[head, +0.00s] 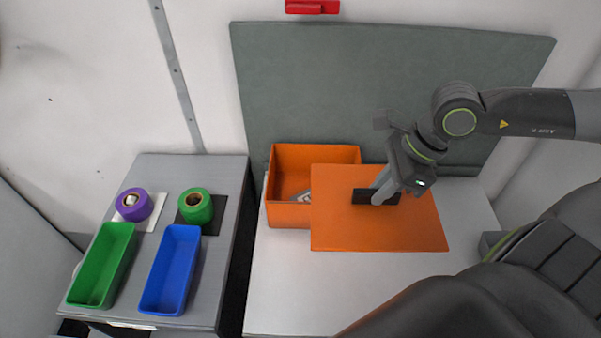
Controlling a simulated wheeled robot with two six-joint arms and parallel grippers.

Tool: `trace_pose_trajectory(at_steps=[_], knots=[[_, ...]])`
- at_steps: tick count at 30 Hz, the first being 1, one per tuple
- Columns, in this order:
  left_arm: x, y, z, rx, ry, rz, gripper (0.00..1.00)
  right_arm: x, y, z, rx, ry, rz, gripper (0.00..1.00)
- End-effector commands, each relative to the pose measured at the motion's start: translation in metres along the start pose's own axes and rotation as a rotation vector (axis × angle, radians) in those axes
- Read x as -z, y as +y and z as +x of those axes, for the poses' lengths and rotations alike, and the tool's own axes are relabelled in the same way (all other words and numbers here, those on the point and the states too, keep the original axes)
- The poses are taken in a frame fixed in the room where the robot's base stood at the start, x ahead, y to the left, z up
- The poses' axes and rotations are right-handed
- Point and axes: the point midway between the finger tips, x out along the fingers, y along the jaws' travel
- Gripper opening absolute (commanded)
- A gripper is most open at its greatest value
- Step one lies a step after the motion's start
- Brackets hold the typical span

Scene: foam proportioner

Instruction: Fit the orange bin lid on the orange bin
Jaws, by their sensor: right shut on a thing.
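The orange bin (290,215) stands open on the white table, towards its back left. Something small and greyish lies inside it. The orange bin lid (340,228) is a flat square plate with a dark handle (362,197) in its middle. My right gripper (383,195) is shut on that handle. The lid overlaps the right part of the bin in the picture and hides it. The lid lies right of and nearer than the bin's opening, and I cannot tell whether they touch. My left gripper is out of view.
A grey side table (216,245) at left holds a green tray (103,265), a blue tray (170,270), a purple roll (134,204) and a green roll (196,206). A grey-green panel (340,80) stands behind the white table (290,290), whose front is clear. A red object (312,7) is on the wall.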

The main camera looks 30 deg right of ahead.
Motion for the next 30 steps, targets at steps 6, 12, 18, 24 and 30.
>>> trace_pose_trajectory(at_steps=[6, 12, 18, 24, 30], knots=[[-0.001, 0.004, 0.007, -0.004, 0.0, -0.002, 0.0, -0.003, -0.004, 0.003, 0.006, -0.008, 0.002, 0.0], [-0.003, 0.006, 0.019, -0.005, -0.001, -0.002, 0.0, -0.011, -0.018, 0.007, 0.007, -0.012, 0.003, 0.0], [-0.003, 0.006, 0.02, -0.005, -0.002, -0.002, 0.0, -0.021, -0.031, 0.007, 0.004, -0.012, 0.001, 0.0], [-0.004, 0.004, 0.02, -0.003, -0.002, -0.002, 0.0, -0.031, -0.046, 0.011, 0.0, -0.011, 0.0, 0.0], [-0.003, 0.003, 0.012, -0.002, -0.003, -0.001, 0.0, -0.043, -0.066, 0.015, 0.001, -0.01, 0.001, 0.0]])
